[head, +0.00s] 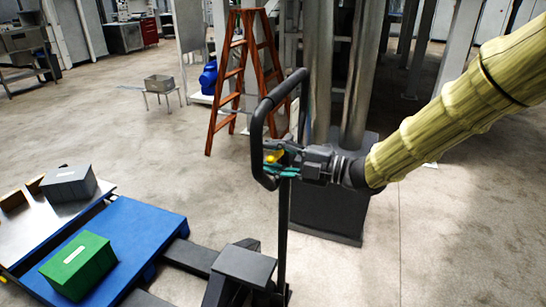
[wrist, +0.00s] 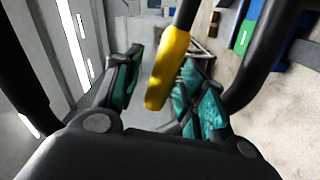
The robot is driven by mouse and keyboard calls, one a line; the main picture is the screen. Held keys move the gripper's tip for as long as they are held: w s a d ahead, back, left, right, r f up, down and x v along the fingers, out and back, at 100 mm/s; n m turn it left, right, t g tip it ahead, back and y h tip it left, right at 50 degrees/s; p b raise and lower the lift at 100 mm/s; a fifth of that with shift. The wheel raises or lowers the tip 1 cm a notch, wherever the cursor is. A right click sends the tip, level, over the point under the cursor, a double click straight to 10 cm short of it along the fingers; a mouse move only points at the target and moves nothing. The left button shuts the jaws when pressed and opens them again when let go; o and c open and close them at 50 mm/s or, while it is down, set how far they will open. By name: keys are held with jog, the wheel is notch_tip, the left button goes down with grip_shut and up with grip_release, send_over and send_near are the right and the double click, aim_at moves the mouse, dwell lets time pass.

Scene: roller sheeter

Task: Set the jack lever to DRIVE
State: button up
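The yellow jack lever (head: 274,156) sits inside the black loop handle (head: 256,143) of the pallet jack. In the wrist view the yellow lever (wrist: 168,68) stands tilted between the two teal-padded fingers of my gripper (wrist: 158,84). There is a clear gap to the left finger; the lever is close to the right finger, and I cannot tell if they touch. My gripper (head: 278,163) is open and reaches into the handle loop from the right in the head view. The lever's pivot and any position markings are not readable.
The jack's body (head: 243,266) stands below the handle. A blue pallet (head: 150,231) carries a green box (head: 78,264). A grey box (head: 69,183) sits on a platform at left. An orange ladder (head: 225,100) and a dark-based column (head: 330,215) stand behind. Floor at right is clear.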

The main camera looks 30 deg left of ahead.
jog(key=w+d, duration=0.1)
jog(key=d, duration=1.1)
jog(key=shift+w, duration=0.25)
